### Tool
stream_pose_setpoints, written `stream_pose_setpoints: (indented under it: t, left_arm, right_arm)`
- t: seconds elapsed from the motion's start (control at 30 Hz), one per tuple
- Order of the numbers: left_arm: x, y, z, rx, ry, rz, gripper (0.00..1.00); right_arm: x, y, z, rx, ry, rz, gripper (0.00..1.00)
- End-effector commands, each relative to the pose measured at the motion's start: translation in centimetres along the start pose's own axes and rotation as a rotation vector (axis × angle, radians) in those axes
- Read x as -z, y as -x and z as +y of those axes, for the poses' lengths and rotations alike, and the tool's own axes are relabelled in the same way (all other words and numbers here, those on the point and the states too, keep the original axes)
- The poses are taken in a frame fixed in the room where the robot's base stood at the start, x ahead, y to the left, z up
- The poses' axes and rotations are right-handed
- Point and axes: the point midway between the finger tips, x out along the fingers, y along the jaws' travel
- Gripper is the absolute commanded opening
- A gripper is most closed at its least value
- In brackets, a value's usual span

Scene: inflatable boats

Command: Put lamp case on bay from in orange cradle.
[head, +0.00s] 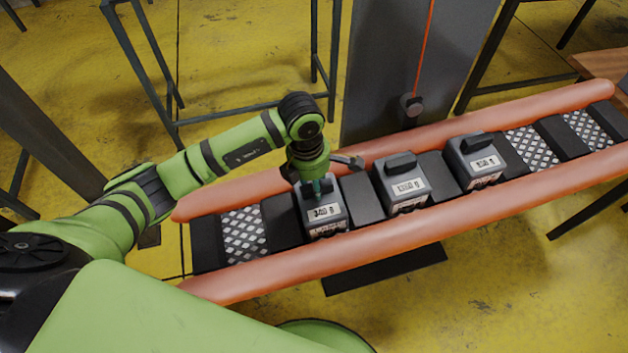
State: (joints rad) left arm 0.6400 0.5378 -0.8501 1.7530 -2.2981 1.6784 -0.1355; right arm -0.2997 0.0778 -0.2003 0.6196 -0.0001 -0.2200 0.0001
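Three dark grey cases with black top handles and white weight labels sit in a row between two long orange tubes (370,242). The left case (324,214) reads about 340 g, the middle case (402,188) about 1360 g, and the right case (477,162) about 850 g; the small print is too small to tell which is the lamp case. My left gripper (318,185) points down at the top of the left case, at its handle. Its fingers are partly hidden, so I cannot tell if they grip it. My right gripper is not in view.
Checkered bare bays show at the left end (243,234) and right end (531,146) of the row, with black blocks (281,225) between bays. A grey panel (410,60) with an orange cord stands behind. Dark metal frames (222,113) stand on the yellow floor.

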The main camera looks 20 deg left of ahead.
Motion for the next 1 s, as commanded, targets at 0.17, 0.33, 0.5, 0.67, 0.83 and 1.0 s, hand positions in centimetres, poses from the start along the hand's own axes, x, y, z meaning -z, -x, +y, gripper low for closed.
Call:
stream_pose_setpoints:
  t: [0.17, 0.33, 0.5, 0.67, 0.83, 1.0]
  left_arm:
    - [0.0, 0.1, 0.0, -0.001, 0.000, -0.001, 0.62]
    - [0.0, 0.0, 0.0, 0.000, 0.000, -0.001, 0.62]
    - [0.0, 0.6, 0.1, -0.001, 0.000, -0.001, 0.62]
    - [-0.1, 3.2, 0.1, -0.004, -0.002, -0.003, 0.62]
    - [-0.1, 7.0, 0.1, -0.006, -0.001, -0.003, 0.62]
    - [0.0, 10.1, 0.1, -0.004, -0.001, -0.003, 0.62]
  right_arm:
    - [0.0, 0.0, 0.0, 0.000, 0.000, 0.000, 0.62]
    - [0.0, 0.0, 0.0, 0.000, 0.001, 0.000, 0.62]
    - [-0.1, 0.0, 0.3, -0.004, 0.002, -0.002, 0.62]
    - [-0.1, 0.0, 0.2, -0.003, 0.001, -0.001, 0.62]
    - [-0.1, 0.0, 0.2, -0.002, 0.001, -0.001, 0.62]
    - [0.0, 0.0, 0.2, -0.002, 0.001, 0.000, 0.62]
